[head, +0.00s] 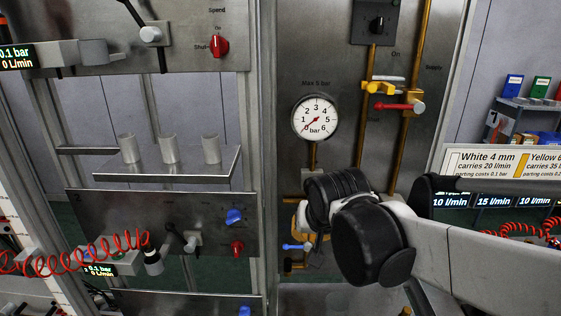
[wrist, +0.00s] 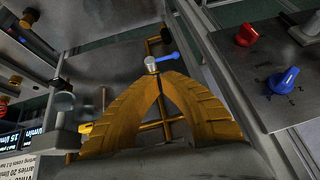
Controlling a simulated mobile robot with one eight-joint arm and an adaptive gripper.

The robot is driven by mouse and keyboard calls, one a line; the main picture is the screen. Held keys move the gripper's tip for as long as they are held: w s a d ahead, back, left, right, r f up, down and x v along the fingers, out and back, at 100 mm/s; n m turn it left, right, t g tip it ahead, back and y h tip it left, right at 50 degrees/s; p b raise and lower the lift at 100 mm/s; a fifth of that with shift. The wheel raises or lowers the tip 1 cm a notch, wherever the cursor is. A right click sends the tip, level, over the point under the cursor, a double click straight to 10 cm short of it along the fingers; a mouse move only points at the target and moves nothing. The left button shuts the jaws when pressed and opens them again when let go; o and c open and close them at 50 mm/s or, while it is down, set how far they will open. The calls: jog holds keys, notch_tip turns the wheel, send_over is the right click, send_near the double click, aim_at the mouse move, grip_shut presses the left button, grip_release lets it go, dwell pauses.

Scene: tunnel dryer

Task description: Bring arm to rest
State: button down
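My arm (head: 470,240) reaches in from the right in the head view, its dark wrist joints in front of the gauge panel. My gripper (wrist: 160,77) shows in the wrist view, with its two orange fingers converging and their tips together. I see nothing held between them. A blue-handled valve (wrist: 162,59) with a pale round end appears just beyond the fingertips; whether they touch it I cannot tell. In the head view a blue handle (head: 297,246) shows left of my wrist, and the fingers cannot be made out clearly.
A pressure gauge (head: 316,117) and a red-handled valve (head: 394,106) on brass pipes are above my wrist. A shelf (head: 190,178) with grey cylinders stands left. Red and blue knobs (wrist: 283,80) are on a panel at right in the wrist view.

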jog(key=s+d+f+b, duration=0.4)
jog(key=s+d+f, duration=0.1)
jog(key=s, duration=0.3)
jog(key=s+d+f+b, duration=0.4)
jog(key=s+d+f, duration=0.2)
jog(key=s, duration=0.3)
jog(key=shift+s+d+f+n+h, duration=0.2)
jog(key=shift+d+f+n+h, duration=0.1)
jog(key=shift+f+n+h, duration=0.1)
